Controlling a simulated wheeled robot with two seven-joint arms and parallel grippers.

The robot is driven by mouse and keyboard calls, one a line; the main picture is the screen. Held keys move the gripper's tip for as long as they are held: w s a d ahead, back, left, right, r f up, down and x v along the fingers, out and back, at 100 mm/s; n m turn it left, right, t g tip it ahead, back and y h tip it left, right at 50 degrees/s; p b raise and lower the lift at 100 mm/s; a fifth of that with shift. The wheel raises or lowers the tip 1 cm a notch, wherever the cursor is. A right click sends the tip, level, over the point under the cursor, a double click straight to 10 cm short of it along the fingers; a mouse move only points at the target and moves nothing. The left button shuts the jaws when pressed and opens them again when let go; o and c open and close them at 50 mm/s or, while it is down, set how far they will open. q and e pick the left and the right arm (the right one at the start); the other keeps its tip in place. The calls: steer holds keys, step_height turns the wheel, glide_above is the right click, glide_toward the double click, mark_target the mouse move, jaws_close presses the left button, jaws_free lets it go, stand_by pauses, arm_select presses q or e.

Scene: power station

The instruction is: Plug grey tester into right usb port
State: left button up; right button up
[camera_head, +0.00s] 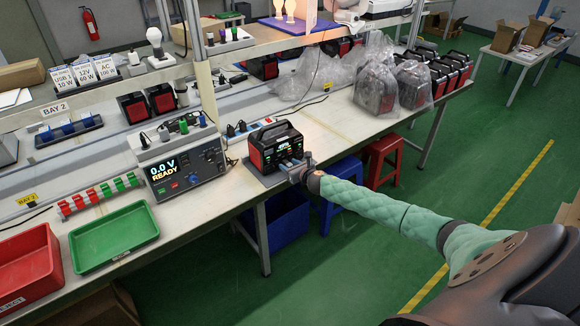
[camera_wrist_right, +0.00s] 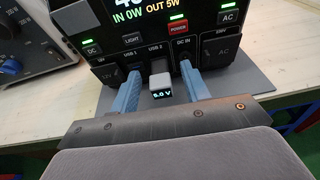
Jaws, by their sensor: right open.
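The power station (camera_head: 275,145) is a black and red box standing on a grey mat at the bench's front edge. Its front panel also shows in the right wrist view (camera_wrist_right: 147,15), with the display reading "OUT 5W". The grey tester (camera_wrist_right: 160,82) sticks out of the panel below the "USB 2" label, the right one of the two USB labels. Its small screen reads 5.0 V. My right gripper (camera_wrist_right: 160,72) is open, with its blue fingers either side of the tester and a gap to each. In the head view my right gripper (camera_head: 297,170) is at the station's front. The USB socket is hidden by the tester.
A bench instrument (camera_head: 187,170) reading "0.0 V READY" stands left of the station. A green tray (camera_head: 113,237) and a red tray (camera_head: 25,268) lie at the left. Plastic-wrapped units (camera_head: 378,90) stand at the back right. The bench just right of the station is clear.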

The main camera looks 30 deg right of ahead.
steer(key=shift+s, duration=0.6)
arm_select(q)
steer(key=shift+w+d+r+b, duration=0.3)
steer(key=shift+r+b, duration=0.1)
steer(key=shift+r, duration=0.45)
steer(key=shift+w+d+r+b, duration=0.35)
steer(key=shift+r+b, duration=0.1)
steer(key=shift+r, duration=0.45)
steer(key=shift+w+d+r+b, duration=0.3)
steer(key=shift+r+b, duration=0.1)
steer(key=shift+r, duration=0.45)
arm_select(e)
steer(key=v, duration=0.6)
steer(key=shift+s+r, duration=0.25)
steer(key=shift+s, duration=0.05)
